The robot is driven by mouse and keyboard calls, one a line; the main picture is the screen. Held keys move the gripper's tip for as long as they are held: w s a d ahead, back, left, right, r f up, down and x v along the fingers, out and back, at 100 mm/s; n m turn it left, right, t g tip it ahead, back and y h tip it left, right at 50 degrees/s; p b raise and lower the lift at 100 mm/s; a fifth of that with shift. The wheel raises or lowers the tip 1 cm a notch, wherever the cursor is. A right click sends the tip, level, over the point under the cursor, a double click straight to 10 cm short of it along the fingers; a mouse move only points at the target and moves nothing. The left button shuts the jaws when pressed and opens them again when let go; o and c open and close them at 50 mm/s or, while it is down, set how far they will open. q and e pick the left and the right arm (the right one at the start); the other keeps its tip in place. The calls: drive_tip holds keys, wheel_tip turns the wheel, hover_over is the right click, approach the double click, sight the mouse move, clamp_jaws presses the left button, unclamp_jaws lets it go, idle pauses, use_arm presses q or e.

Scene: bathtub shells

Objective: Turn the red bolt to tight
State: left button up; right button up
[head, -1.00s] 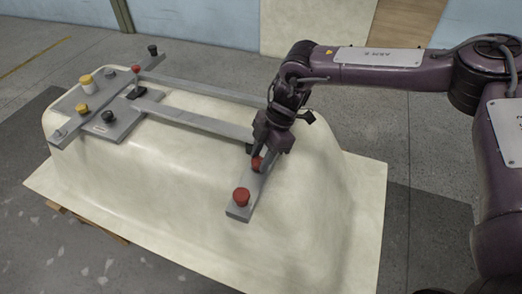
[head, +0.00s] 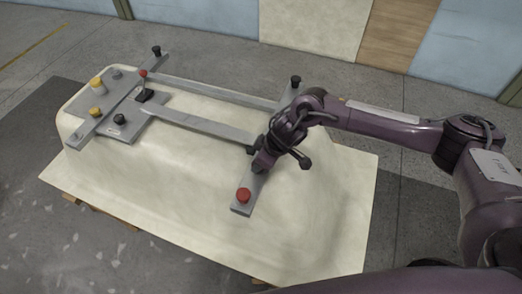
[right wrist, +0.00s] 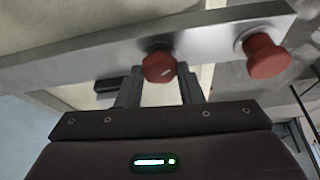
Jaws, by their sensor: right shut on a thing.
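A red bolt (right wrist: 160,67) with a rounded head sits on a grey metal bar between the two fingers of my right gripper (right wrist: 160,88) in the right wrist view. The gripper is shut on its head. In the head view my right gripper (head: 259,164) comes down over the same bar (head: 241,209), and the held bolt is hidden behind it. A second red knob (head: 243,195) stands at the bar's front end, apart from the gripper; it also shows in the right wrist view (right wrist: 266,56). My left gripper is not in view.
The bars lie on a cream bathtub shell (head: 180,175). At the left, a grey plate (head: 118,134) and bars carry yellow, black, grey and small red knobs. A black knob (head: 296,79) stands behind my right gripper. The shell's front side is clear.

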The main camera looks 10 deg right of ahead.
drive_tip(key=m+p, duration=0.1)
drive_tip(key=p, duration=0.1)
drive_tip(key=m+h+p, duration=0.1)
drive_tip(key=m+p, duration=0.1)
drive_tip(key=m+t+p, duration=0.1)
drive_tip(key=m+p, duration=0.1)
drive_tip(key=p, duration=0.1)
drive_tip(key=shift+s+a+r+h, duration=0.15)
drive_tip(key=shift+a+r+h, duration=0.05)
drive_tip(key=shift+r+h, duration=0.15)
drive_tip(key=shift+f+m+t+h+p, duration=0.15)
drive_tip(key=shift+m+t+h+p, duration=0.3)
drive_tip(key=shift+m+p, duration=0.95)
drive_tip(key=o, duration=1)
drive_tip(key=shift+f, duration=0.15)
drive_tip(key=shift+c, duration=0.2)
drive_tip(key=v, duration=0.7)
drive_tip(key=shift+r+p, duration=0.4)
drive_tip(key=shift+p, duration=0.05)
